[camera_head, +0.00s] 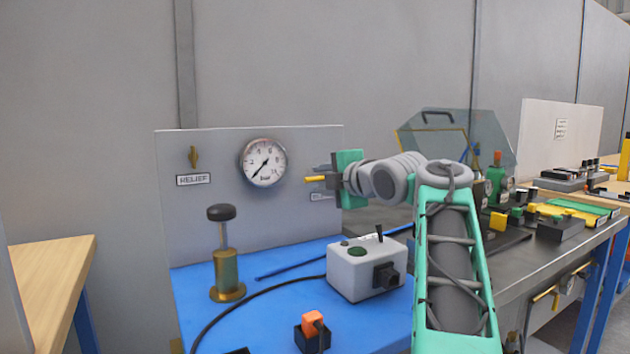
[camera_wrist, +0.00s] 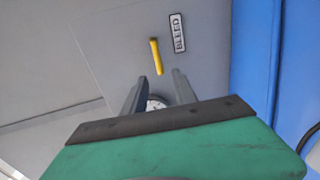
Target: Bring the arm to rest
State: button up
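My arm (camera_head: 452,255) reaches up and then left toward the grey gauge panel (camera_head: 215,222). My gripper (camera_head: 321,169) is in front of the panel's right part. In the wrist view its two grey fingers (camera_wrist: 159,75) stand apart with nothing held between them. A yellow bleed lever (camera_wrist: 157,56) shows just past the fingertips, beside the BLEED label (camera_wrist: 179,32). The lever also shows in the head view (camera_head: 315,179), close to the fingers; I cannot tell whether they touch. The green hand body hides part of the panel.
A round gauge (camera_head: 263,162) and a brass relief lever (camera_head: 194,158) are on the panel. On the blue bench (camera_head: 195,285) stand a brass hand pump (camera_head: 227,272), a white control box (camera_head: 364,273) and an orange-topped switch (camera_head: 312,325). A cluttered grey bench (camera_head: 512,264) lies right.

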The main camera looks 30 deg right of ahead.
jog(key=s, duration=0.2)
jog(key=shift+s+r, duration=0.2)
jog(key=shift+s, duration=0.15)
jog(key=s+a+f+m+g+p, duration=0.1)
jog(key=s+a+m+g+p, duration=0.2)
jog(key=a+m+p, duration=0.5)
jog(key=s+a+f+m+g+p, duration=0.2)
jog(key=a+m+g+p, duration=0.15)
jog(key=a+p, duration=0.8)
jog(key=s+a+f+m+g+p, duration=0.1)
jog(key=s+f+m+g+p, duration=0.1)
jog(key=s+p, duration=0.2)
jog(key=s+a+f+m+g+p, duration=0.2)
jog(key=s+p, duration=0.3)
jog(key=s, duration=0.3)
jog(key=s+a+f+m+g+p, duration=0.1)
jog(key=s+f+m+g+p, duration=0.1)
jog(key=s+p, duration=0.3)
jog(key=shift+s+a+f+m, duration=0.15)
jog(key=shift+s+f+m, duration=0.15)
jog(key=shift+s, duration=0.3)
jog(key=shift+s+f, duration=0.15)
jog(key=shift+f, duration=0.25)
